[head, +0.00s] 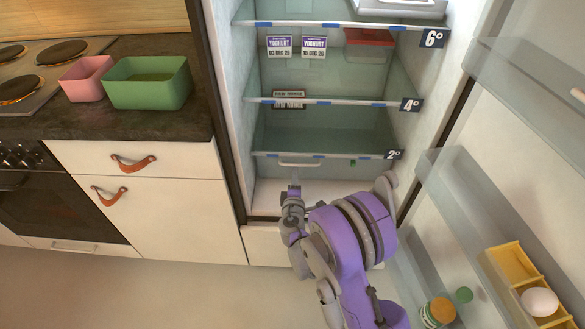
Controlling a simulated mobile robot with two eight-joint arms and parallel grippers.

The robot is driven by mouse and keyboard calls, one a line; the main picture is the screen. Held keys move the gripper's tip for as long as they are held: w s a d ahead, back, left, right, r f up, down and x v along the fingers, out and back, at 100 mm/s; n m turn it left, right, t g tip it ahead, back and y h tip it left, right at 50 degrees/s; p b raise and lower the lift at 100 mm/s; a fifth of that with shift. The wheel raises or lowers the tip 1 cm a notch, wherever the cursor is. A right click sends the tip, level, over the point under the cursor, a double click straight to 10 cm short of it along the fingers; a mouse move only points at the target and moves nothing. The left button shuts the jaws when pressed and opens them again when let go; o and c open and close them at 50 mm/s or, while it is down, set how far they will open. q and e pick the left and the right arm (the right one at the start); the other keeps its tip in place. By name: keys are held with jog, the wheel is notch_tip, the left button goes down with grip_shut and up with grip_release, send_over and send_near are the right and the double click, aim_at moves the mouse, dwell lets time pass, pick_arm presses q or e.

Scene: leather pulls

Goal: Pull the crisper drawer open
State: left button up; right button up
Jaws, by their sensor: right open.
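The fridge stands open, and the clear greenish crisper drawer (325,133) sits in its lowest part, behind the edge strip marked 2°. A pale bar handle (299,164) shows at the drawer's front, just under that strip. My right gripper (294,184) is open and empty, just below the handle and apart from it as far as I can tell. Its fingers point up toward the handle and look small and partly overlapped. My left gripper is out of view.
The open fridge door (500,190) with its clear racks fills the right side. At left are a counter (140,122) with pink and green tubs, drawers and a stove.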

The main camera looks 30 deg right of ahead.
aim_at(296, 165)
jog(key=b+x, duration=0.1)
jog(key=x, duration=0.5)
jog(key=shift+w, duration=0.25)
jog(key=shift+d, duration=0.1)
jog(key=shift+c, duration=0.2)
grip_shut()
dwell(0.9)
